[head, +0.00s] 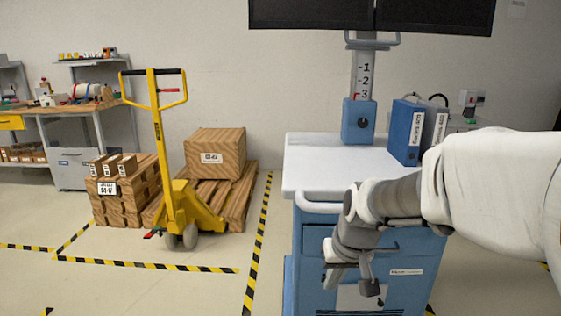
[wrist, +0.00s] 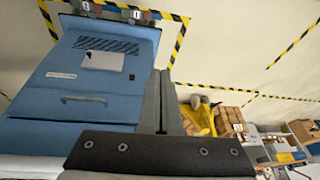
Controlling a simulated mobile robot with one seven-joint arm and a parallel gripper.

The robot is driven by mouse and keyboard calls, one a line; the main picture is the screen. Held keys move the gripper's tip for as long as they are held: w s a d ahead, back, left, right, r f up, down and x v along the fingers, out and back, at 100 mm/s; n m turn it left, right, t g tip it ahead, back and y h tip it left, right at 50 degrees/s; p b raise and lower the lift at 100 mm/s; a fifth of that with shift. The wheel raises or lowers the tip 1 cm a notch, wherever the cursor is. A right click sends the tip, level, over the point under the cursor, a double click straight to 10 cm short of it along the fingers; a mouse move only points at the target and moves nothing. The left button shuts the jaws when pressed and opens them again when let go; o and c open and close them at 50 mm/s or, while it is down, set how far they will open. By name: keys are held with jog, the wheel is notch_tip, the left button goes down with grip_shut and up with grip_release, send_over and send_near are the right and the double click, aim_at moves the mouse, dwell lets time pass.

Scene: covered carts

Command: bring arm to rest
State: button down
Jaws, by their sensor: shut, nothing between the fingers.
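My arm reaches in from the right edge of the head view, wrapped in a white cover. My gripper (head: 353,278) hangs at its end, pointing down in front of the blue cart (head: 410,262). In the wrist view my gripper (wrist: 163,90) shows two grey fingers together with nothing between them. The cart's blue front with its handle and label shows to their left there. From these views I cannot tell how far the gripper is from the cart front.
The cart's white top (head: 325,165) is mostly clear, with blue and grey binders (head: 408,130) at right. Dark monitors (head: 312,12) hang above. A yellow pallet jack (head: 180,200), wooden boxes (head: 214,152) and a workbench (head: 75,108) stand left. Striped floor tape (head: 258,245) borders open floor.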

jog(key=s+d+r+t+h, duration=0.15)
jog(key=s+r, duration=0.25)
jog(key=s, duration=0.5)
jog(key=s+d+r+t, duration=0.15)
jog(key=s+r, duration=0.25)
jog(key=s, duration=0.5)
notch_tip(320, 180, up, 22)
jog(key=g+p, duration=0.1)
jog(key=p, duration=2.1)
jog(key=shift+s+d+m, duration=0.15)
jog(key=shift+d+m, duration=0.15)
jog(key=shift+m, duration=0.1)
jog(key=shift+d+f, duration=0.1)
jog(key=shift+f, duration=0.05)
